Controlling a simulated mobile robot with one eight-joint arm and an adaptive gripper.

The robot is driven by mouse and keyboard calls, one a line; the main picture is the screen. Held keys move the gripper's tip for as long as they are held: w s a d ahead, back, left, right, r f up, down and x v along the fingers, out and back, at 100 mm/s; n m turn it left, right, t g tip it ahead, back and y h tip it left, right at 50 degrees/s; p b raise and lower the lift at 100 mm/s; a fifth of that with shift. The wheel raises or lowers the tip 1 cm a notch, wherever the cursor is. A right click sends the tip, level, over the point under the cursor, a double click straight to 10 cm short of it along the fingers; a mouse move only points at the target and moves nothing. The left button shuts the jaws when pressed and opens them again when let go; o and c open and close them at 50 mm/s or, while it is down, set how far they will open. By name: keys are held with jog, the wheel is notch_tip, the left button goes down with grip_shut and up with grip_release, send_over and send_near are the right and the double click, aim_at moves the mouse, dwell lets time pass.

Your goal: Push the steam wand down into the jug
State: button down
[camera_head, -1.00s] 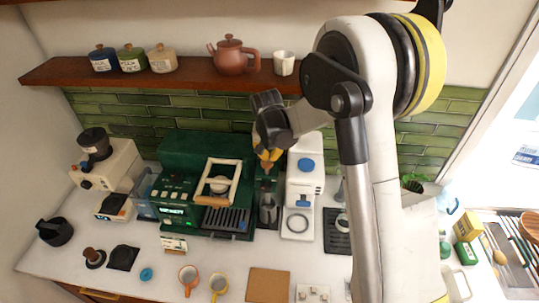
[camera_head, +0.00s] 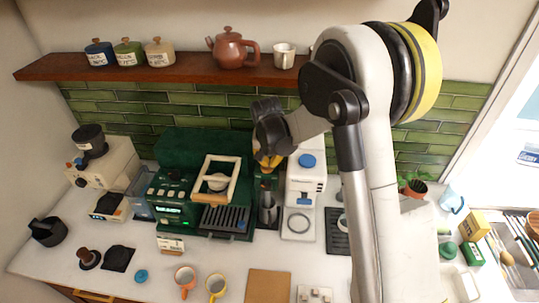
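The dark metal jug (camera_head: 268,212) stands upright in the narrow green steam station (camera_head: 263,184), between the green coffee machine and a white machine. My gripper (camera_head: 270,154) is above the jug, pointing down at the top of the station. A yellow-orange part shows at its lower end; I cannot tell whether it belongs to the gripper or the station. The steam wand is not clearly visible; the gripper and its shadow cover that area. I cannot tell whether the fingers are open or shut, or touching anything.
The green coffee machine (camera_head: 190,190) is left of the station; the white machine (camera_head: 304,185) is close on the right. A wooden shelf (camera_head: 185,65) with a teapot (camera_head: 232,48) and pots is above. Two mugs (camera_head: 186,278) and a brown board (camera_head: 268,286) are in front.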

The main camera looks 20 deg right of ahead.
jog(key=shift+r, duration=0.1)
notch_tip(320, 180, up, 4)
jog(key=shift+w+d+r+p, duration=0.1)
jog(key=shift+p, duration=0.9)
jog(key=b+v, duration=0.1)
jog(key=v, duration=0.7)
jog(key=s+f+n+t+y+b, duration=0.1)
jog(key=s+f+n+t+b, duration=0.3)
jog(key=s+f+b, duration=2.1)
jog(key=s+a+b, duration=0.1)
jog(key=s+b, duration=0.1)
jog(key=b, duration=0.4)
jog(key=shift+s+f+b, duration=0.2)
jog(key=shift+s+b, duration=0.15)
jog(key=shift+b, duration=0.05)
